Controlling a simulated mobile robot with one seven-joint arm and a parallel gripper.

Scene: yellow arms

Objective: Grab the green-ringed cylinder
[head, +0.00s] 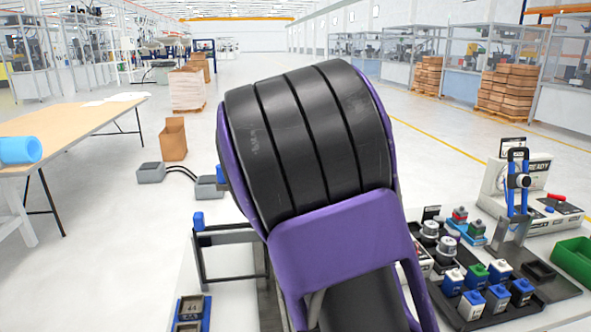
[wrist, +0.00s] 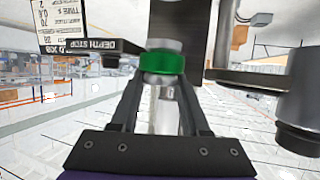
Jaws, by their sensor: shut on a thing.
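The green-ringed cylinder (wrist: 162,63) shows in the wrist view, a pale metal body with a bright green band. My gripper (wrist: 160,90) is shut on it, with one dark finger along each side. The cylinder's upper end in the picture is close to a dark block (wrist: 180,22); I cannot tell whether they touch. In the head view, my arm hides my gripper, and I cannot make out the green-ringed cylinder there.
In the wrist view, a labelled plate (wrist: 75,22) and a dark cylindrical part (wrist: 300,118) flank the gripper closely. In the head view, a black tray (head: 480,312) holds several blocks near a gauge stand (head: 517,200). A green bin (head: 575,258) is at right.

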